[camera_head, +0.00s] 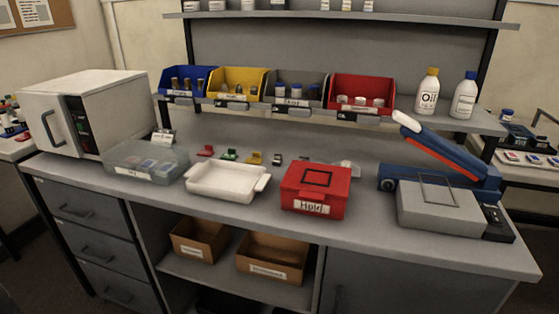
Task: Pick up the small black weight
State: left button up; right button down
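On the workbench (370,225), behind the white tray and the red box, a small dark object (278,158) stands just right of a yellow one. It looks black and may be the small black weight, but it is too small to be sure. Another small dark item (304,158) lies a little to its right, behind the red box, and is hard to make out. Neither of my grippers is in view.
A white tray (195,184) and a lidded red box (316,188) stand in front. Red (205,151), green (229,155) and yellow (254,158) small items are left. A clear box (146,162) is further left, a blue-grey machine (440,205) right. Bins hang above.

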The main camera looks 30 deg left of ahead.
aim_at(278, 162)
jog(key=u, duration=0.55)
jog(key=k, duration=0.65)
jog(key=u, duration=1.35)
jog(key=i, duration=1.55)
jog(key=z, duration=0.75)
